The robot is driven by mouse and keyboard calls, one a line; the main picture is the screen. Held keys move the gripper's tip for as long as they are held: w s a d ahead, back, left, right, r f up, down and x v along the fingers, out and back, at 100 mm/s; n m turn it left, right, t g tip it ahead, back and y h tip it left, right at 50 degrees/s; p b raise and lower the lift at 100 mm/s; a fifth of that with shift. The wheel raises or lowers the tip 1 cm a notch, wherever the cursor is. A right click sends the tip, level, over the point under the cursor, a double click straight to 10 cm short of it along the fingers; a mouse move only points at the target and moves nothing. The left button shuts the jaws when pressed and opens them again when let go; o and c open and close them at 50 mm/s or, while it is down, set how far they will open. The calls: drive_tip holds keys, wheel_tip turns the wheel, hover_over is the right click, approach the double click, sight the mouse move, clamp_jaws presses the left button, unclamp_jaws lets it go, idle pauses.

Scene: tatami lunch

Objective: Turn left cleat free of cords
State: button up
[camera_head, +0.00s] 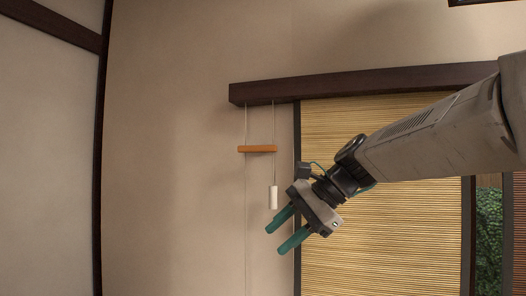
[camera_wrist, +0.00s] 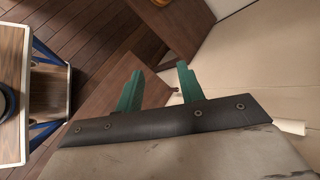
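An orange-brown cleat (camera_head: 257,149) lies level on the wall in the head view, left of the blind. Two thin cords hang from the dark rail above and meet the cleat near its two ends. The left cord (camera_head: 245,220) runs on down the wall. The right cord ends in a white cylindrical pull (camera_head: 273,197) below the cleat. I cannot tell whether either cord wraps the cleat. My gripper (camera_head: 276,240) is below the cleat and pull, pointing down-left. Its teal fingers are apart and empty; they also show in the wrist view (camera_wrist: 159,68).
A dark wooden rail (camera_head: 370,83) runs above the woven blind (camera_head: 380,240). Bare wall (camera_head: 170,180) lies left of the cords. The wrist view shows dark floorboards (camera_wrist: 75,30), a blue-legged wooden piece (camera_wrist: 45,100) at left and brown boards (camera_wrist: 170,30).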

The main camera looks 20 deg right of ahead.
drive_tip(key=w+d+r+m+t+y, duration=0.35)
drive_tip(key=w+r+m, duration=0.25)
drive_tip(key=w+r, duration=0.45)
drive_tip(key=m+t+y, duration=0.3)
drive_tip(key=m, duration=0.3)
approach(261, 149)
drive_tip(key=w+a, duration=0.2)
drive_tip(key=w, duration=0.1)
drive_tip(key=x, duration=0.6)
drive_tip(key=shift+w+a+r, duration=0.1)
drive_tip(key=shift+a, duration=0.3)
clamp_jaws()
